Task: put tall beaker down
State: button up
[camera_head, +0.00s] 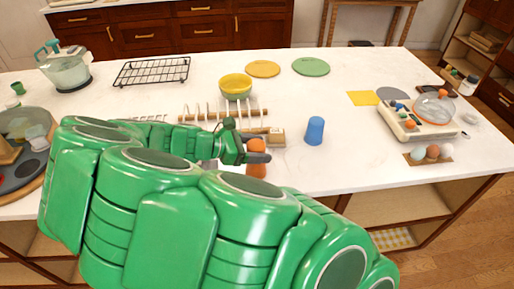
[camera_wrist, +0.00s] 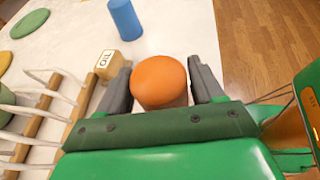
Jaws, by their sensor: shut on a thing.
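The tall beaker, orange (camera_head: 256,170), is between the fingers of my gripper (camera_head: 257,152), near the front edge of the white counter (camera_head: 340,165). In the wrist view its round orange end (camera_wrist: 160,80) faces the camera, with a paler side just below it. The dark fingers of my gripper (camera_wrist: 159,88) stand on both sides of it. It looks roughly upright in the head view. My arm hides the area around its foot, so I cannot tell whether it touches the counter.
A blue cup (camera_head: 314,130) stands to the right, also in the wrist view (camera_wrist: 125,18). A wooden rack with white prongs (camera_wrist: 32,130) and a block marked OIL (camera_wrist: 108,65) are close by on the left.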

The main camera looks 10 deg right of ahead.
jog(key=o, duration=1)
jog(key=shift+f, duration=0.1)
jog(key=shift+o, duration=0.2)
jog(key=v, duration=1.2)
